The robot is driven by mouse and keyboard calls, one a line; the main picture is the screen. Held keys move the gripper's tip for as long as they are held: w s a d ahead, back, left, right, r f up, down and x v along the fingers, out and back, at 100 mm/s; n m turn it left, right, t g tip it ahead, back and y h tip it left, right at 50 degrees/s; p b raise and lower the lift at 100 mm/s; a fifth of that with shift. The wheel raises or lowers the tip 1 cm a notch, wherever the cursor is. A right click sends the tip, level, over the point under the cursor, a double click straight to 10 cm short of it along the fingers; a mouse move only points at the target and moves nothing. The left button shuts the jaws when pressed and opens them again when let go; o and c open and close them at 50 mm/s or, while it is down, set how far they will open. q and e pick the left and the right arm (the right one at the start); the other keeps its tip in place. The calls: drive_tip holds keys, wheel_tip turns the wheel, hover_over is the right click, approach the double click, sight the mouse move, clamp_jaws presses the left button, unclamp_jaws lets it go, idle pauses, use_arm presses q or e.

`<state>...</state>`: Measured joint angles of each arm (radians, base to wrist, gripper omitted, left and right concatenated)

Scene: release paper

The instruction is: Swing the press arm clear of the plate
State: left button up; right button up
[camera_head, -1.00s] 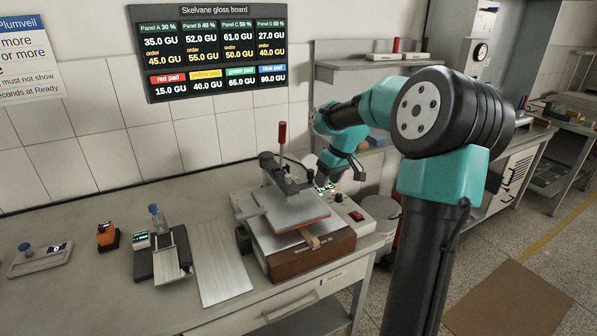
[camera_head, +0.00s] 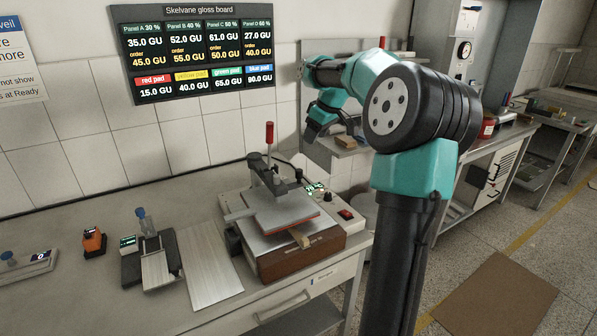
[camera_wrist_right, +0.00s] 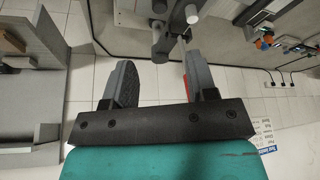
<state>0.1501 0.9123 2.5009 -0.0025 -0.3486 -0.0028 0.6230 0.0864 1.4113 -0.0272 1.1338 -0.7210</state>
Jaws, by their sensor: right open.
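The press (camera_head: 283,262) stands on the bench with a brown base. Its dark press arm (camera_head: 268,177) carries an upright red handle (camera_head: 269,133) and reaches over the flat grey plate (camera_head: 280,212), which has an orange-red edge. My right gripper (camera_head: 313,133) is open and empty, in the air to the right of the red handle and apart from it. In the right wrist view the gripper (camera_wrist_right: 160,82) shows two spread fingers. Grey press parts (camera_wrist_right: 168,20) show above them, and the handle's red (camera_wrist_right: 187,88) is partly hidden behind the right finger. My left gripper is out of view.
A pale metal panel (camera_head: 208,268) and a small dark fixture (camera_head: 152,255) lie left of the press. An orange device (camera_head: 94,241) stands farther left. A grey shelf (camera_head: 345,150) is behind my right gripper. The gloss board (camera_head: 195,50) hangs on the wall.

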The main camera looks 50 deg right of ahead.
sight(299, 170)
drive_tip(key=x, duration=1.6)
drive_tip(key=shift+r, duration=0.1)
clamp_jaws()
